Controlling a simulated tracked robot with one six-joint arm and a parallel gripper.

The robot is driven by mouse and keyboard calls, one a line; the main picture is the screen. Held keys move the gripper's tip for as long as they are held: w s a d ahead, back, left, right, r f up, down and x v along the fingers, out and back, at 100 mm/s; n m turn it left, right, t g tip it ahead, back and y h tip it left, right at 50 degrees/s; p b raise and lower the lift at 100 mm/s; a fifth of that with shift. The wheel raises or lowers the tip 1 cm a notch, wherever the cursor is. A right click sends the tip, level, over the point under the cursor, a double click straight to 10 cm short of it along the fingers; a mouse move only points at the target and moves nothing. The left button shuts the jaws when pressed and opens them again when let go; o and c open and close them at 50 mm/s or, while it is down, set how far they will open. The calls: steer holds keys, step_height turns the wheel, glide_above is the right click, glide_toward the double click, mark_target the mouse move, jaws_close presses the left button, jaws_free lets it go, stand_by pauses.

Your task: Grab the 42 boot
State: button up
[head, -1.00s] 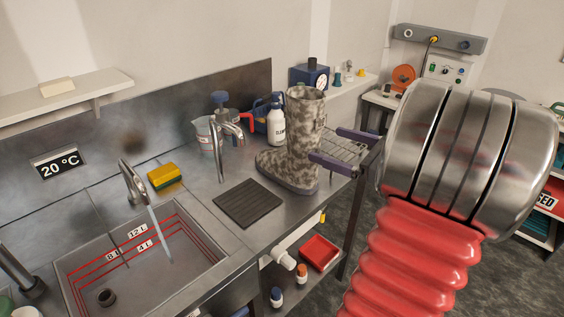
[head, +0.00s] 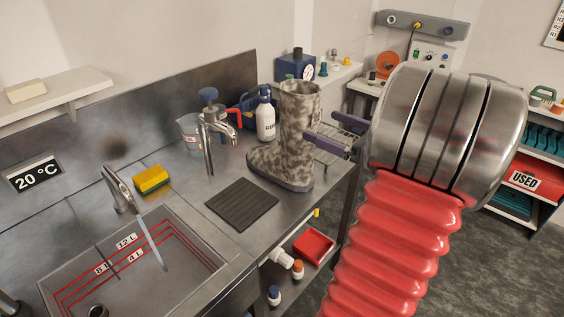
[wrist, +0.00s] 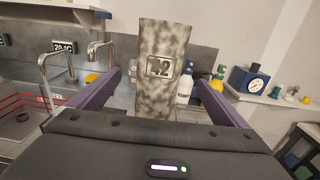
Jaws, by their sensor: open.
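The 42 boot (head: 300,120) is a tall, mottled grey-brown camouflage boot. It stands upright on the steel bench, its toe pointing left in the head view. In the wrist view the boot's shaft (wrist: 160,95) stands centred between my fingers, with a "42" plate facing the camera. My gripper (head: 320,132) is open and empty, its two purple fingers level with the shaft. One fingertip overlaps the shaft's right edge in the head view. The wrist view shows my gripper (wrist: 159,78) with a gap on both sides of the boot. How far the fingertips reach along its sides is unclear.
A dark ribbed mat (head: 241,204) lies left of the boot. A wire rack (head: 335,155) is beside the boot. The sink (head: 130,265) is at the front left.

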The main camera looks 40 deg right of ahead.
steer(key=shift+w+a, duration=0.25)
steer(key=shift+w, duration=1.75)
steer(key=shift+w+a, duration=0.2)
steer(key=shift+w, duration=1.75)
steer(key=w, duration=0.5)
steer(key=shift+w+a+r, duration=0.1)
steer(key=shift+a, duration=0.2)
steer(key=shift+r, duration=0.1)
steer(key=c, duration=2.2)
steer(key=shift+r, duration=0.1)
step_height(320, 180, up, 10)
steer(key=shift+f, duration=0.1)
